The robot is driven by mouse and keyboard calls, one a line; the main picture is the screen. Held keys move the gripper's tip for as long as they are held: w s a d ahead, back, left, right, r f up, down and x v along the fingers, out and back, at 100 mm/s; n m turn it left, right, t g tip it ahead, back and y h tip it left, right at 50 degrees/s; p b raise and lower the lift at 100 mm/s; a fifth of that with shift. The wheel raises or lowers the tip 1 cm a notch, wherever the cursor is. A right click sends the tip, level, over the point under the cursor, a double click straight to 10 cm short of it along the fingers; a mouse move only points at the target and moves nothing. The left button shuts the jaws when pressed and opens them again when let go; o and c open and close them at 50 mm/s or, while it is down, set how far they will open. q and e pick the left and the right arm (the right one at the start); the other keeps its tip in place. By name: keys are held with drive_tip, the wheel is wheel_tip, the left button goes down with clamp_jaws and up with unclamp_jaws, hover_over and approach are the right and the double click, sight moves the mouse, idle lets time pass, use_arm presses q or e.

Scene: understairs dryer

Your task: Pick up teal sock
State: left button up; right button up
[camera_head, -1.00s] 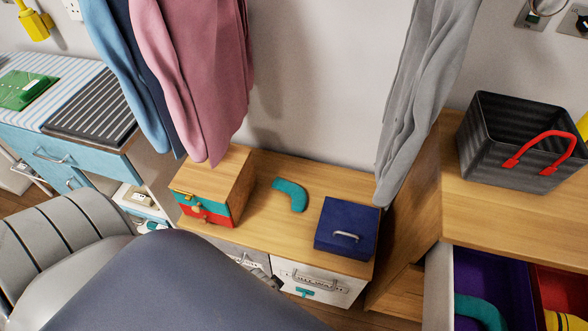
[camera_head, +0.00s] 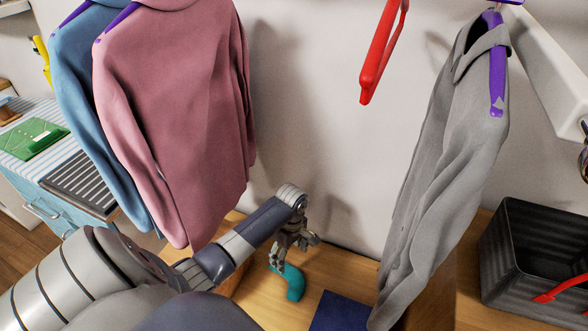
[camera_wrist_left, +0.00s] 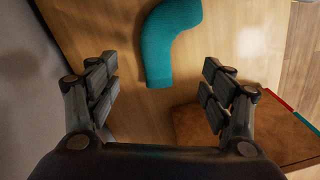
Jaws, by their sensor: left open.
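The teal sock (camera_head: 292,284) lies bent on the wooden bench top, just beyond and below my left gripper (camera_head: 287,262) in the head view. In the left wrist view the teal sock (camera_wrist_left: 168,45) lies flat at top centre, its straight end pointing toward me. My left gripper (camera_wrist_left: 158,98) is open there, with one finger on each side of the picture. The sock's near end lies between the finger lines in the picture, and no finger visibly touches it. My right gripper shows in neither view.
A dark blue box (camera_head: 340,312) sits right of the sock. A brown box (camera_wrist_left: 240,135) lies close to the right finger in the wrist view. Grey clothing (camera_head: 440,170) and a pink hoodie (camera_head: 175,110) hang on either side. A black basket (camera_head: 530,255) stands far right.

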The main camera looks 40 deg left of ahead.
use_arm(q)
hover_over(288, 271)
drive_tip(key=f, duration=0.4)
drive_tip(key=shift+d+f+b, duration=0.2)
drive_tip(key=shift+f+b, duration=0.2)
wheel_tip(288, 271, down, 5)
drive_tip(key=shift+a+f+b, duration=0.15)
drive_tip(key=shift+b, duration=0.5)
drive_tip(key=c, duration=1)
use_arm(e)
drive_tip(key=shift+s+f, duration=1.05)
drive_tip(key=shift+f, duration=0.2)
